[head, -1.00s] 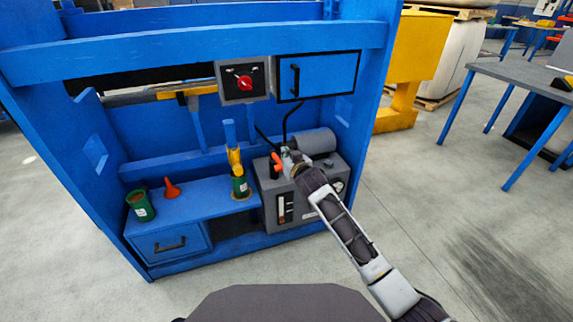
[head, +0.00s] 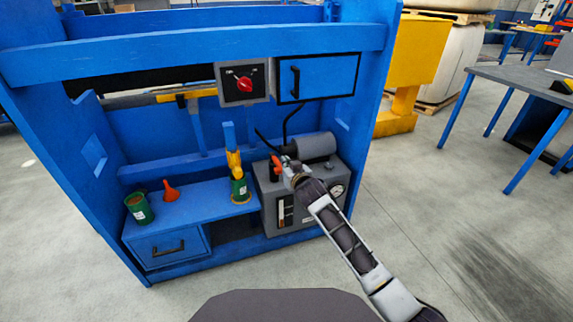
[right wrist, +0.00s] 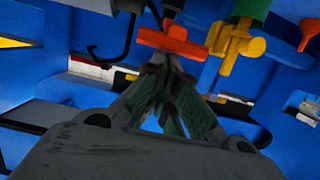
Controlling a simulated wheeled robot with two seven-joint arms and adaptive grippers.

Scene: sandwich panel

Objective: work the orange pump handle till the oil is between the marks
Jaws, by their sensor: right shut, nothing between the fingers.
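The orange pump handle (head: 276,166) stands at the top left of the grey pump unit (head: 322,180). My right gripper (head: 287,163) is shut and empty just right of the handle. In the right wrist view the shut fingertips (right wrist: 164,66) lie just below the orange handle's bar (right wrist: 172,42); I cannot tell whether they touch it. A dark sight gauge (head: 284,212) with a pale tube is on the unit's front; its oil level and marks are too small to read. My left gripper is not in view.
A green can with a yellow part (head: 238,185) stands left of the unit on the blue shelf (head: 190,210). Another green can (head: 139,208) and a red funnel (head: 170,190) are farther left. A red switch (head: 244,84) and blue cabinet (head: 325,76) hang above.

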